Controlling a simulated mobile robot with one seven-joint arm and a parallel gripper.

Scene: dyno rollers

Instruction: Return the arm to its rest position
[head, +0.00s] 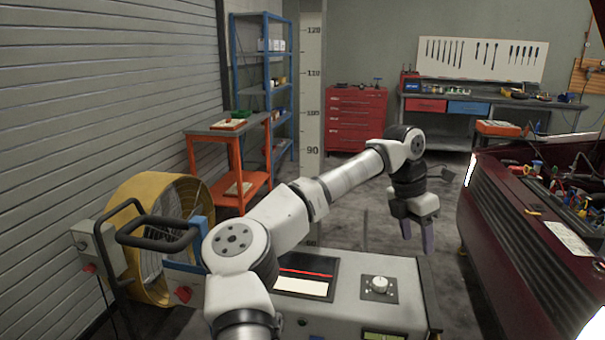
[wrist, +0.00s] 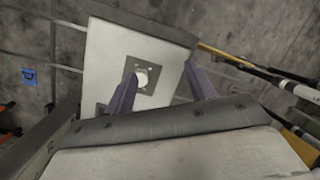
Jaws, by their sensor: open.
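My gripper (head: 417,236) hangs pointing down at the end of my white arm, to the right of the grey console box (head: 345,310). The arm reaches out over the console from the lower left. In the wrist view my gripper (wrist: 160,88) has two purple-grey fingers spread apart with nothing between them. Below and beyond the fingers lies the console top (wrist: 110,50) with its round white knob (wrist: 142,77). The same knob (head: 379,284) shows in the head view, left of and below the fingertips.
A dark red car (head: 520,240) with an open engine bay stands close on the right. A yellow fan (head: 150,200) is at the left. An orange table (head: 228,150), a red tool chest (head: 355,118) and a workbench (head: 450,108) stand at the back. Open floor lies between.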

